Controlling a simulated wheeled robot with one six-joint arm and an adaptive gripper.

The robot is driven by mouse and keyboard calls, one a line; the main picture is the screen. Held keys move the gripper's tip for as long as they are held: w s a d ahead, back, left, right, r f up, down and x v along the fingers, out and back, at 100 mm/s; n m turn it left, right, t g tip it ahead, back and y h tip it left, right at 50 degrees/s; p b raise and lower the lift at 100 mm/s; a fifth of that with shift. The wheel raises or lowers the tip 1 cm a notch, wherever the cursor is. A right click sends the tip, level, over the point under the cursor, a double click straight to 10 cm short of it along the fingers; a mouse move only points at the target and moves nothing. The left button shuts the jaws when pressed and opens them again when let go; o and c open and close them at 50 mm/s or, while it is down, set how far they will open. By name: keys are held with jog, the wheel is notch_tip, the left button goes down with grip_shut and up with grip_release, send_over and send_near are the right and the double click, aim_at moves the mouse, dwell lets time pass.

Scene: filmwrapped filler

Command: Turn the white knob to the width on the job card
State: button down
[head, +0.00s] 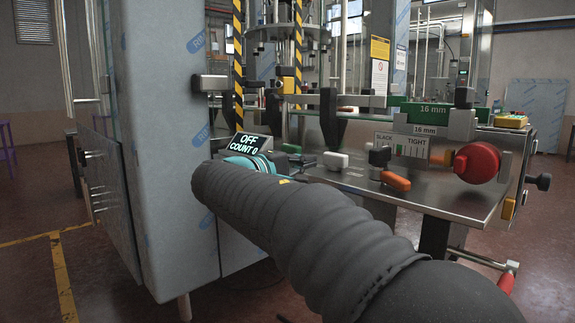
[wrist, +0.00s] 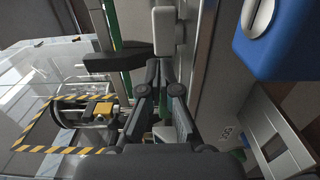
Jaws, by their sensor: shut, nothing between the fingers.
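A small white knob-like block (head: 336,160) stands on the steel deck in the head view, just beyond my arm. A pale block (wrist: 168,30) lies ahead of my fingertips in the wrist view; I cannot tell whether it is the same piece. My gripper (wrist: 163,75) is shut and empty, with its fingertips apart from that block. In the head view my arm hides the gripper. A green block (head: 433,110) reads "16 mm", and a white label (head: 424,130) below it also reads "16 mm". I cannot tell which sign is the job card.
A display (head: 248,144) reads "OFF COUNT 0". A film-wrapped cabinet (head: 170,150) stands left. A blue box (wrist: 270,45) is at upper right in the wrist view.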

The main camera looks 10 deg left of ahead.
aim_at(327, 157)
jog(key=shift+x, duration=2.4)
